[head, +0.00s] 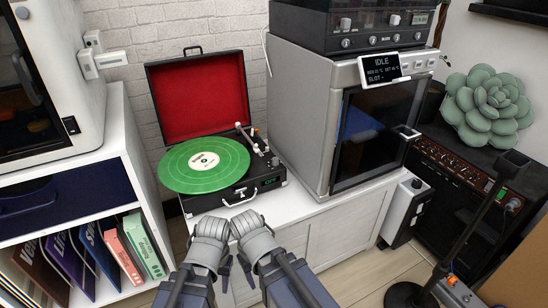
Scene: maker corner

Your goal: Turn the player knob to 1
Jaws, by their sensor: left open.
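The record player (246,196) is a black case with its red-lined lid (200,97) standing open and a green record (205,164) on its platter. A small knob (276,161) sits on the right of its deck, near the tonearm (248,138). Which number the knob points to is too small to read. A small green display (270,181) is on the front. My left gripper (224,272) is open, below and in front of the player, apart from it. My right gripper (246,270) is close beside it, also apart from the player; its jaws are not clear.
A grey oven-like machine (300,120) with an "IDLE" screen (379,68) stands close right of the player on the white cabinet (310,235). A white shelf with record sleeves (90,260) is at left. A black amplifier (450,190) and a stand (470,235) are at right.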

